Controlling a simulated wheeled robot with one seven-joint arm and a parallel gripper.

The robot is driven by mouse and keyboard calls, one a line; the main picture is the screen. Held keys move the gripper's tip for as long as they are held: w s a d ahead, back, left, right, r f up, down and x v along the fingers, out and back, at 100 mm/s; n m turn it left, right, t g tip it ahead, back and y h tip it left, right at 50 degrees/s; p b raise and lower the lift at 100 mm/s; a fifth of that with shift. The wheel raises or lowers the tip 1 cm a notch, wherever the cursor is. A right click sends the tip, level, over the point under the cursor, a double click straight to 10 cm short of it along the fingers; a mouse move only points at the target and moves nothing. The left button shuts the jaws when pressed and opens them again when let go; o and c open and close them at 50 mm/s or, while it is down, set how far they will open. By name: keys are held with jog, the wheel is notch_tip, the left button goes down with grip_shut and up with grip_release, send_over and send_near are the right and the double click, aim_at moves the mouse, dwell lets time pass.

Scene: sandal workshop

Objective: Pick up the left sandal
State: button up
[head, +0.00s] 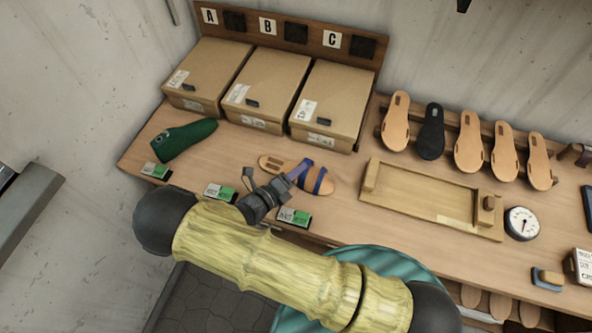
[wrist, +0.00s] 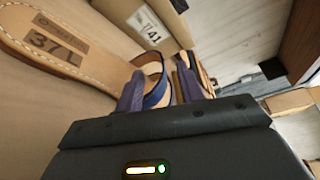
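The left sandal (head: 276,163) lies on the workbench below the boxes, with a tan footbed and blue straps. In the wrist view its insole (wrist: 60,48) is stamped 37L and its heel points to the upper left. My gripper (head: 304,173) is down at the strap end of the sandal. In the wrist view its two purple fingers (wrist: 160,86) stand apart, with a blue strap (wrist: 156,94) between them. The fingers do not look closed on the strap. My gripper and arm hide part of the sandal in the head view.
Three cardboard boxes (head: 265,88) stand behind under A, B, C signs. A green clog (head: 185,138) lies left. Small cards (head: 294,216) line the front edge. Right are a wooden tray (head: 425,199), a dial gauge (head: 522,223) and a rack with several footbeds (head: 468,142).

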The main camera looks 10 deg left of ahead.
aim_at(309, 162)
jog(key=x, duration=0.3)
jog(key=shift+w+p, duration=0.15)
jog(key=shift+p, duration=0.25)
grip_shut()
